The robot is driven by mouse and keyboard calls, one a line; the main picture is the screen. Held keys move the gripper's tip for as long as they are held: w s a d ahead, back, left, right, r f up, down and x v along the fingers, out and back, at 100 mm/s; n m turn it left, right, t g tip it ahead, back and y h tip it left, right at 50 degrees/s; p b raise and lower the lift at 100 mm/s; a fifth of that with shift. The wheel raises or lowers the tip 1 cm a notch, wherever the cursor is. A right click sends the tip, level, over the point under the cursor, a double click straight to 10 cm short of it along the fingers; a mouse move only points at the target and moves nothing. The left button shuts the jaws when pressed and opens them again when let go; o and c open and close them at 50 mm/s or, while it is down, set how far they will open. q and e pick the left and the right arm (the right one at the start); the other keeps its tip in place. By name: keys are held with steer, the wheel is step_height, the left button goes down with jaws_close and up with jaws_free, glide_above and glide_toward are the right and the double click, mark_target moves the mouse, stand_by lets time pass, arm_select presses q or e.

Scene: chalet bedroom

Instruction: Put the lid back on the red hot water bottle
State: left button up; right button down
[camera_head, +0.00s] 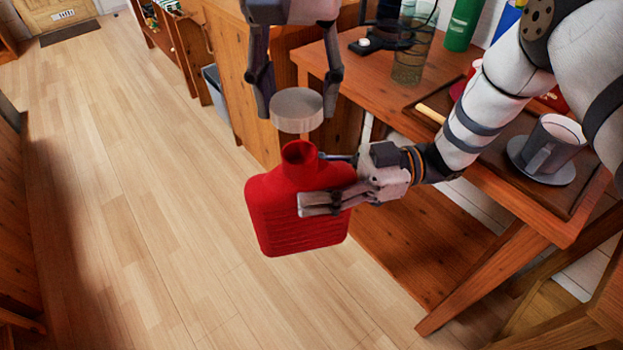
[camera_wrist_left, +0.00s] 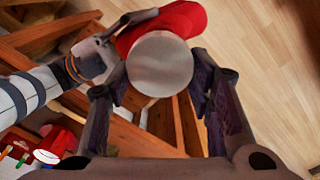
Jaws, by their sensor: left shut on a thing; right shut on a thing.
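The red hot water bottle (camera_head: 300,215) is held upright in the air over the floor in the head view, its open neck facing up. My right gripper (camera_head: 325,200) is shut on its body from the right. The lid (camera_head: 297,110), a pale grey-brown disc, is held level just above the neck, with a small gap between. My left gripper (camera_head: 297,98) is shut on the lid from above. In the left wrist view the lid (camera_wrist_left: 160,64) sits between the fingertips and covers the neck. Part of the red bottle (camera_wrist_left: 185,20) shows behind it.
A wooden table (camera_head: 348,62) stands at the right with a glass (camera_head: 411,60), a green bottle (camera_head: 462,25) and a grey cup (camera_head: 553,143) on a saucer. A wooden cabinet (camera_head: 240,75) is behind the grippers. The floor (camera_head: 130,190) at the left is clear.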

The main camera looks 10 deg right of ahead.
stand_by(0.3)
arm_select(q)
steer(key=shift+f, duration=1.95)
steer(key=shift+f, duration=0.9)
steer(key=shift+f, duration=0.6)
steer(key=m, duration=0.5)
steer(key=shift+s+d, duration=0.15)
steer(key=m, duration=0.4)
steer(key=shift+m, duration=0.4)
